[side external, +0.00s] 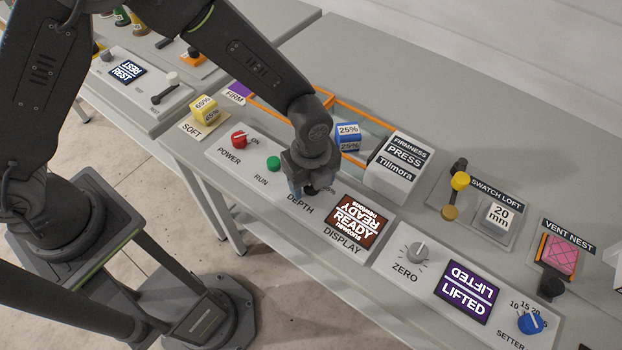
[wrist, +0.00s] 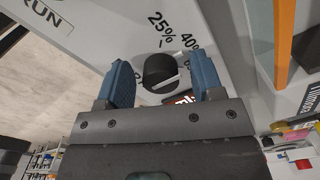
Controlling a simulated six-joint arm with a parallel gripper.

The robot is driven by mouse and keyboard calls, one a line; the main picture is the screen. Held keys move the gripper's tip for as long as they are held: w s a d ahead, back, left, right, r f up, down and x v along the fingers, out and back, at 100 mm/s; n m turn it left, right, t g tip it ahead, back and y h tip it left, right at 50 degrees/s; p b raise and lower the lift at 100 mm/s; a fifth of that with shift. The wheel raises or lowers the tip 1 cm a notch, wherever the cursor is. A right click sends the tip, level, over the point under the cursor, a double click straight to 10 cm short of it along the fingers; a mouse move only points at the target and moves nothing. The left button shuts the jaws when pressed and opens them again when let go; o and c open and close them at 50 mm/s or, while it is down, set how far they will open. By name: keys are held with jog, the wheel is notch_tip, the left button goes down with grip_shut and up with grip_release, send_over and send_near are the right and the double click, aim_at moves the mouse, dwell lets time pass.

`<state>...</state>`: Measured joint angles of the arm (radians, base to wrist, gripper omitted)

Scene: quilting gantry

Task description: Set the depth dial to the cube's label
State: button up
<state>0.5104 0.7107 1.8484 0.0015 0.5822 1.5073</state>
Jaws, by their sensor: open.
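The black depth dial (wrist: 158,68) lies between the two blue fingers of my gripper (wrist: 161,78) in the wrist view. The fingers are open, with gaps to the dial on both sides. The dial has a pale pointer line; which mark it points at is unclear. Scale marks 25% and 40% are readable beside it; others are partly hidden. In the side view my gripper (side external: 308,188) is low over the panel at DEPTH and mostly hides the dial. A blue cube (side external: 348,137) labelled 25% sits behind, left of the Tillmora press block (side external: 399,166).
A red power knob (side external: 239,139) and green run button (side external: 273,163) are left of my gripper. A display (side external: 357,220) reading READY is to the right. A yellow cube (side external: 204,110) sits at SOFT. Orange rails (side external: 290,113) run behind. A zero dial (side external: 417,252) is farther right.

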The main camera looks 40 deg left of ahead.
jog(key=shift+c, duration=0.3)
jog(key=c, duration=0.9)
jog(key=shift+o, duration=0.2)
jog(key=shift+n, duration=0.4)
jog(key=n, duration=0.3)
jog(key=shift+n, duration=0.3)
jog(key=shift+s+n, duration=0.1)
jog(key=shift+n, duration=2.2)
jog(key=o, duration=0.9)
